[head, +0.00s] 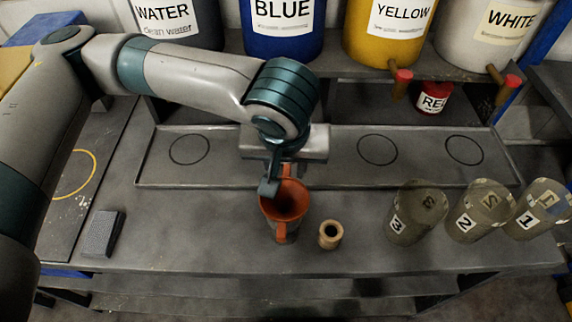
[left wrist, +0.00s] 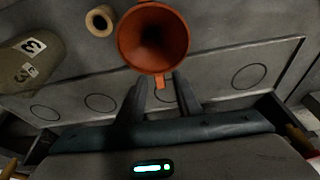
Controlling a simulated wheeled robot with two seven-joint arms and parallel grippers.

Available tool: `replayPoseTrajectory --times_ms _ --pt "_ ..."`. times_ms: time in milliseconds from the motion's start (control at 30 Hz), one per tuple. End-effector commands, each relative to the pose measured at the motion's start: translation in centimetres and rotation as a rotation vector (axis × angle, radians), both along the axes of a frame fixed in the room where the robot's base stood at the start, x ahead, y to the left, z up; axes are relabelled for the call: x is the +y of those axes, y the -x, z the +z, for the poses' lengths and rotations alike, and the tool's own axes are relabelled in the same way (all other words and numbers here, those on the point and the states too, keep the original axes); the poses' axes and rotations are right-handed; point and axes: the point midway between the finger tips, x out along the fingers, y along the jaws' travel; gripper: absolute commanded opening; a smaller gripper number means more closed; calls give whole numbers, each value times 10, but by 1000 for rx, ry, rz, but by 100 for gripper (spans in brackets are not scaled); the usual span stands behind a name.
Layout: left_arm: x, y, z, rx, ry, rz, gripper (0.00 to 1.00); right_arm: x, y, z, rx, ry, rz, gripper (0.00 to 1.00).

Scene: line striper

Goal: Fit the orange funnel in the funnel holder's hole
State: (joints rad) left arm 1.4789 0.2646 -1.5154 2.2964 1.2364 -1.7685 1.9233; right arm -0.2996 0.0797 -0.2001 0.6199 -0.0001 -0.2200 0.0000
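The orange funnel (head: 291,188) stands mouth up on the grey bench, its dark inside showing. It also shows in the left wrist view (left wrist: 155,54), with a small tab on its rim facing my gripper. My left gripper (head: 272,187) is at the funnel's far rim. In the left wrist view its two fingers (left wrist: 160,88) are apart, with the tab between their tips and gaps beside it. A small tan ring-shaped piece with a hole (head: 330,235), apparently the funnel holder, stands just right of the funnel. The funnel's lower end is hidden. My right gripper is not in view.
Cups numbered 3 (head: 412,222), 2 (head: 470,222) and 1 (head: 535,220) stand to the right. A shallow tray (head: 225,178) with marked circles lies behind. Large labelled buckets stand at the back. A grey block (head: 102,234) lies left; the bench between is clear.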

Motion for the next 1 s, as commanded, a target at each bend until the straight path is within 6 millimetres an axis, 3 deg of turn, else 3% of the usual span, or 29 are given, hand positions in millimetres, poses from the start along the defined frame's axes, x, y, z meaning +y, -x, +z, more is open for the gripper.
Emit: replayPoseTrajectory --times_ms 200,767,900,1000 --pt "0 -3 -10 1 0 -1 31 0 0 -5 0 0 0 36" --pt "0 -3 -11 0 0 -1 31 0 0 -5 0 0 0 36" --pt "0 -3 -11 0 0 -1 0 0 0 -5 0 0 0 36" --pt "0 -3 -11 0 0 0 0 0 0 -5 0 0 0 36"
